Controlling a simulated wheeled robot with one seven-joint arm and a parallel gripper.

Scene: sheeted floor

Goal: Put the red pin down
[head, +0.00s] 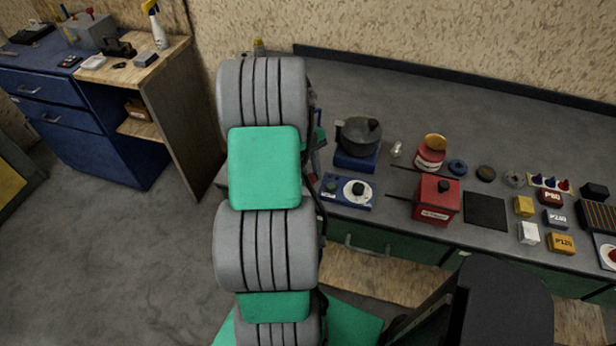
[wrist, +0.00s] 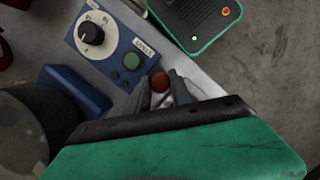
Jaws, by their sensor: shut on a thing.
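In the wrist view my gripper (wrist: 162,88) is shut on the red pin (wrist: 159,82). The pin's round red head shows between the two dark fingertips, and the rest of it is hidden. The pin is over or near the edge of the grey bench top (wrist: 206,84); I cannot tell whether it touches it.
A blue control box (head: 346,192) with a dial, also in the wrist view (wrist: 118,52), is close to my gripper. A dark pot (head: 360,134) on a blue base and a red box (head: 436,199) stand on the bench. Small blocks crowd the right; the back is clear.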

